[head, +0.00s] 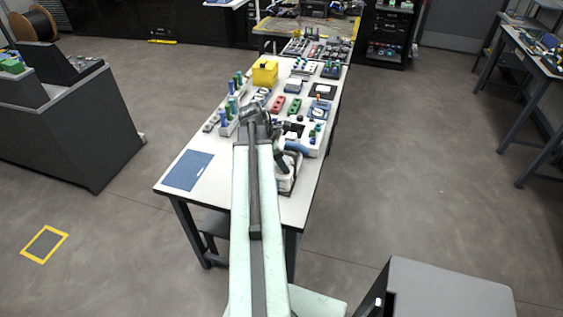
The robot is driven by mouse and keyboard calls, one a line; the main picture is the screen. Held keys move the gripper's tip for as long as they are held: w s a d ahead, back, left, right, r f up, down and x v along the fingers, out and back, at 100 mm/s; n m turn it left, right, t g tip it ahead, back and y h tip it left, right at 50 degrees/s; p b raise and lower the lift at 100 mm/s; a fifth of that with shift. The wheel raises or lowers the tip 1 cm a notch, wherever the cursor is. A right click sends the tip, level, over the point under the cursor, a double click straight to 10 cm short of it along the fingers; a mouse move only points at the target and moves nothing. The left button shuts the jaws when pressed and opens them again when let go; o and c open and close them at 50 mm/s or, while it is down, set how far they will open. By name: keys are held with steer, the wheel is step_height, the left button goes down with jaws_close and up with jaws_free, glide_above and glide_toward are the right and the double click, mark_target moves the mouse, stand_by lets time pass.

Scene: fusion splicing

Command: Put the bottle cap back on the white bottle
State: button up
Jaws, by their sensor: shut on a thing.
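My arm reaches forward over the long white table (217,143), and my gripper (256,116) is above its middle part. The gripper is seen from behind and is small in the picture. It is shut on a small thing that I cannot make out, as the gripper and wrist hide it. I cannot pick out the white bottle or its cap for sure. Several slim bottles or tubes with blue and green tops (232,103) stand just left of my gripper.
A blue mat (188,170) lies at the table's near left. A yellow box (265,71), a red block (277,103) and a green block (295,106) stand farther back.

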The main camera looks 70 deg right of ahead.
steer(key=shift+f+b, duration=0.35)
steer(key=shift+f, duration=0.05)
steer(key=o, duration=1.3)
steer(key=shift+o, duration=0.2)
steer(key=shift+r, duration=0.1)
step_height(320, 180, up, 6)
steer(key=p, duration=0.6)
steer(key=shift+r, duration=0.1)
